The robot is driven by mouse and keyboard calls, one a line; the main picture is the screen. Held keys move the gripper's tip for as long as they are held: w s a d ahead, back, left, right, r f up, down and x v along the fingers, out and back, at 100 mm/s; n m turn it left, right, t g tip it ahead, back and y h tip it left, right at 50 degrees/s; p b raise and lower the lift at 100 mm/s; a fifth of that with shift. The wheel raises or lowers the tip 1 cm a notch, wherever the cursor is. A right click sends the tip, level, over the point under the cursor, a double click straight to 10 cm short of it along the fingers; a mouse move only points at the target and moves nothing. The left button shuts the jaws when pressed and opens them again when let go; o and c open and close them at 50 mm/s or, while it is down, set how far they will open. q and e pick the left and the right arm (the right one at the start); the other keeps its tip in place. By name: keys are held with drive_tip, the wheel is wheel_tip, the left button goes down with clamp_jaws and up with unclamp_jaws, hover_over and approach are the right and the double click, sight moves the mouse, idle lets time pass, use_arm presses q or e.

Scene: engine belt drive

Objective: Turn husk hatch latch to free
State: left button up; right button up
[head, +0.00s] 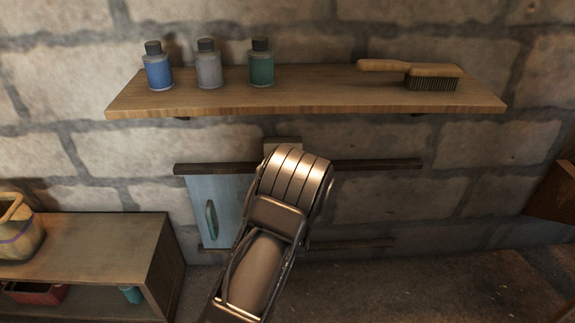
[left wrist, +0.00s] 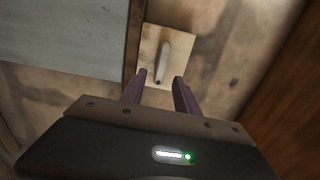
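The husk hatch (head: 212,212) is a pale blue panel with a green handle (head: 210,218), between two dark rails low on the stone wall. A pale square plate (head: 283,144) shows partly above the upper rail; my arm hides the rest. In the left wrist view this plate (left wrist: 150,78) carries a small grey-brown bar latch (left wrist: 164,58), roughly upright in the picture, beside the hatch panel (left wrist: 65,40). My left gripper (left wrist: 163,80) is open, its two dark fingertips apart at either side of the latch's lower end. Contact cannot be told. My right gripper is not in view.
A wooden shelf (head: 310,95) overhangs the hatch, with a blue bottle (head: 158,70), a grey bottle (head: 209,68), a green bottle (head: 261,68) and a brush (head: 430,75). A low cabinet (head: 95,235) stands at left. The wall right of my arm is mostly clear.

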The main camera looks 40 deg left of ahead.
use_arm(q)
drive_tip(key=v, duration=0.3)
idle(0.5)
